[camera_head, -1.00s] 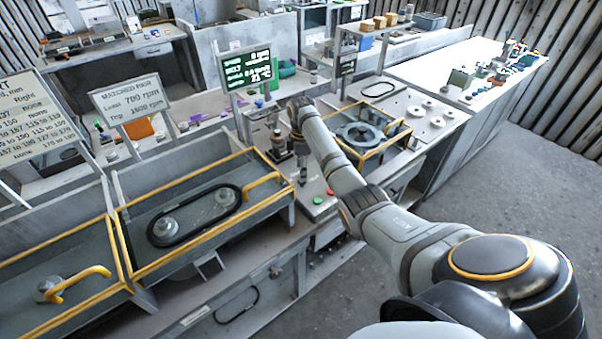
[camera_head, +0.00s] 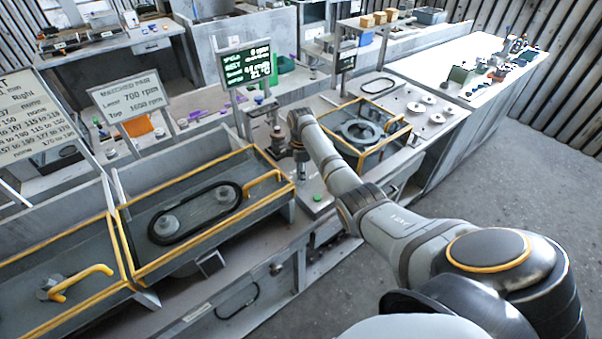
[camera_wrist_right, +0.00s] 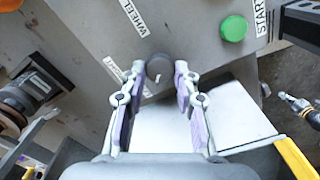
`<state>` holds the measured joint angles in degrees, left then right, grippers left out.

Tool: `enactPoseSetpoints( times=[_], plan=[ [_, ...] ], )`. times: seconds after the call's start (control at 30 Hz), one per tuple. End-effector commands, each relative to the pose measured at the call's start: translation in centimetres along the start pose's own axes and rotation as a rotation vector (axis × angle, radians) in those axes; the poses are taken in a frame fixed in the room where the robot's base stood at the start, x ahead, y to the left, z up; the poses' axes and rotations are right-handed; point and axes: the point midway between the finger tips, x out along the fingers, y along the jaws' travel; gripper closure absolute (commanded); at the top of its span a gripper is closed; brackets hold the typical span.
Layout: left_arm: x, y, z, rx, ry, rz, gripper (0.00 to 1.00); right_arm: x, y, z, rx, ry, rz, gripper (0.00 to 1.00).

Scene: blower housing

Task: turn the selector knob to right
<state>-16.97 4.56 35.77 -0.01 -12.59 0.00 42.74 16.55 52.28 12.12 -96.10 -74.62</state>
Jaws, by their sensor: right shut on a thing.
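The selector knob (camera_wrist_right: 159,68) is a dark round knob with a small pale mark, on a grey panel (camera_wrist_right: 195,45) in the right wrist view. My right gripper (camera_wrist_right: 160,80) has its two fingertips on either side of the knob and is shut on it. In the head view my right gripper (camera_head: 302,172) reaches down to the control panel beside the yellow-framed bay, and the knob is hidden there. A label reading WHEEL (camera_wrist_right: 133,17) is above the knob; another label (camera_wrist_right: 120,72) is partly hidden by a finger. My left gripper is not in view.
A green button (camera_wrist_right: 233,28) labelled START is close to the right of the knob. A display screen (camera_head: 247,66) stands behind the panel. Yellow-framed bays (camera_head: 128,262) flank the panel on both sides. Grey floor (camera_head: 500,180) is open at the right.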

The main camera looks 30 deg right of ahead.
Motion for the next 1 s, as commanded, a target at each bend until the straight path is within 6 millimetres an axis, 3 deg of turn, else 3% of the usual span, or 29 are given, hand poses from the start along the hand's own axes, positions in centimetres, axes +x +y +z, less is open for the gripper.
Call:
enactPoseSetpoints(
  times=[0.37,1.0],
  plan=[
    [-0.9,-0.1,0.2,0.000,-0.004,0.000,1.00,-0.3,0.1,0.0,0.085,0.001,0.000,1.00],
    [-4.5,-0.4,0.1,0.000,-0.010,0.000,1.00,-0.4,0.4,0.1,0.646,0.001,0.002,1.00]
  ],
)
